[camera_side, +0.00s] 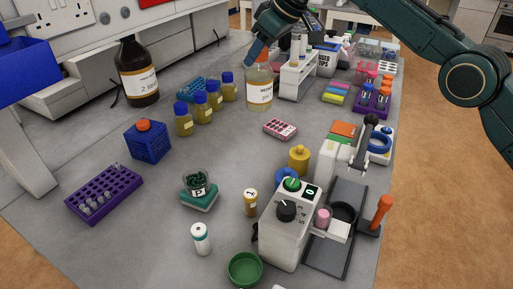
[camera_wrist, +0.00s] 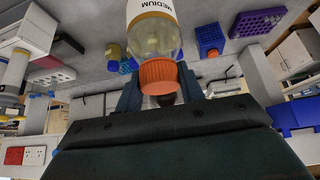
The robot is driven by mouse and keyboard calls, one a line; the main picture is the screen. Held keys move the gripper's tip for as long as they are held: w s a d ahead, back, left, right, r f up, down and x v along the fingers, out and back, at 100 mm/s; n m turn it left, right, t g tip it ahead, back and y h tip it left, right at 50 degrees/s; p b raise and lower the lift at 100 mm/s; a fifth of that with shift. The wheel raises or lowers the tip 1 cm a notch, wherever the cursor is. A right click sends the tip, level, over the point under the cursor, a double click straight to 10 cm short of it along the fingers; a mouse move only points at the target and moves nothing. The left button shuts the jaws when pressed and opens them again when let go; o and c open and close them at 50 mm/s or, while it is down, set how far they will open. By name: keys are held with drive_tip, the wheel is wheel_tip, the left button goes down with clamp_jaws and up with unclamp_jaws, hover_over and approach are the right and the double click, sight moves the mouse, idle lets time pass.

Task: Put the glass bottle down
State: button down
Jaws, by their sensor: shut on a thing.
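The glass bottle (camera_side: 259,88) is clear, with a white label and an orange cap. It is upright or nearly so near the back middle of the grey bench, right of the yellow bottles. In the wrist view the bottle (camera_wrist: 153,38) shows its "MEDIUM" label and its orange cap (camera_wrist: 158,76) between my two fingers. My gripper (camera_side: 261,53) comes down from above and is shut on the bottle at its cap and neck. I cannot tell whether the bottle's base touches the bench.
Several blue-capped yellow bottles (camera_side: 206,102) stand close on the left, with a large brown bottle (camera_side: 138,75) beyond. A white rack (camera_side: 299,75) stands close on the right. A pink tray (camera_side: 280,129) lies in front. Open bench lies front-left of the bottle.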

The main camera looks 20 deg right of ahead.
drive_tip(key=shift+r, duration=0.2)
drive_tip(key=shift+w+d+r+m+t+h, duration=0.15)
drive_tip(key=shift+w+d+r+m+h, duration=0.1)
drive_tip(key=shift+w+d+r+m, duration=0.25)
drive_tip(key=shift+w+d+r+m+t+h, duration=0.15)
drive_tip(key=shift+w+d+r+m+h, duration=0.1)
drive_tip(key=shift+d+m, duration=0.35)
drive_tip(key=s+d+r+m+h, duration=0.2)
drive_tip(key=d+m, duration=0.3)
drive_tip(key=d, duration=0.3)
drive_tip(key=s+d+r+m+h, duration=0.3)
drive_tip(key=d+m, duration=0.2)
drive_tip(key=d, duration=0.4)
drive_tip(key=shift+d+r+m+t+h, duration=0.25)
drive_tip(key=shift+d+m+t+h, duration=0.05)
drive_tip(key=shift+m+t+h, duration=0.1)
drive_tip(key=shift+f, duration=0.1)
